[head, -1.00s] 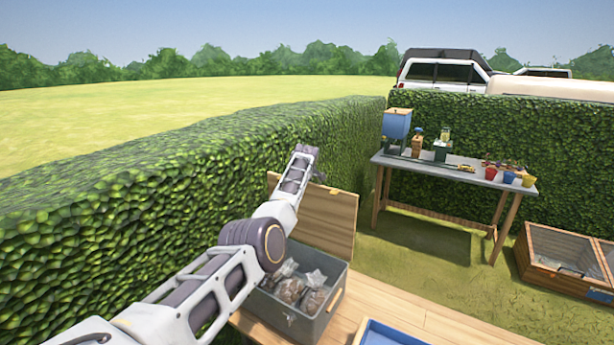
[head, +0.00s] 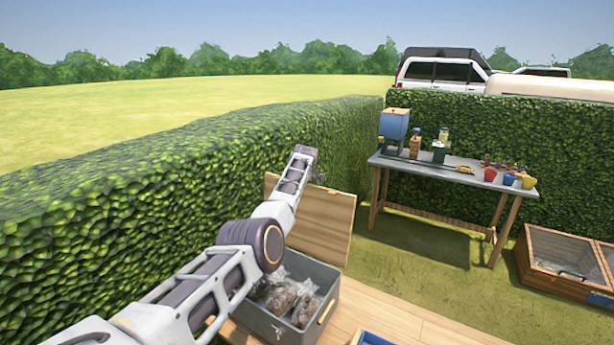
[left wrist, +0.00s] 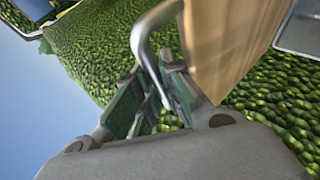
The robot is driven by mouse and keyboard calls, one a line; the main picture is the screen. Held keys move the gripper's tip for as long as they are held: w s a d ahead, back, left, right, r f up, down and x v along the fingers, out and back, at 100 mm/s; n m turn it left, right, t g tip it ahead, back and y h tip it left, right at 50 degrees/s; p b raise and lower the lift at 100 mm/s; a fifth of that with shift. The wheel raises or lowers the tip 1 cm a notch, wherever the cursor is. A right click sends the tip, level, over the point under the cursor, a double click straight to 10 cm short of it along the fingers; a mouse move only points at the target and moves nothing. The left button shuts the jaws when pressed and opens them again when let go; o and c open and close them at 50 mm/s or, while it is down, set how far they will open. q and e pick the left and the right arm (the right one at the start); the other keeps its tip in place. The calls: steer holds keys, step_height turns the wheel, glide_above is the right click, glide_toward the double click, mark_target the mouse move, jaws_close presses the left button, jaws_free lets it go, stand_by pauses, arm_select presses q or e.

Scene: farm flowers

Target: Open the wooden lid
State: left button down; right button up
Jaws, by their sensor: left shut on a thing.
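The wooden lid (head: 322,222) stands raised at the back of a grey box (head: 262,322), tilted back near the hedge. The box is open, and several clear bags of brown contents (head: 285,298) show inside. My left gripper (head: 318,178) is at the lid's upper edge, partly hidden by my wrist. In the left wrist view its fingers (left wrist: 152,97) are closed on a metal handle (left wrist: 143,45) beside the lid's wooden panel (left wrist: 228,45). My right gripper is not in view.
The box sits on a wooden table (head: 405,325) with a blue tray (head: 372,339) at its front edge. A tall hedge (head: 120,220) runs close along the left. Behind, a grey table (head: 455,172) holds a blue dispenser and pots.

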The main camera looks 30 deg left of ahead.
arm_select(q)
steer(key=c, duration=1.5)
jaws_free()
steer(key=shift+s+r, duration=0.1)
steer(key=shift+s, duration=0.05)
steer(key=shift+v, duration=5.85)
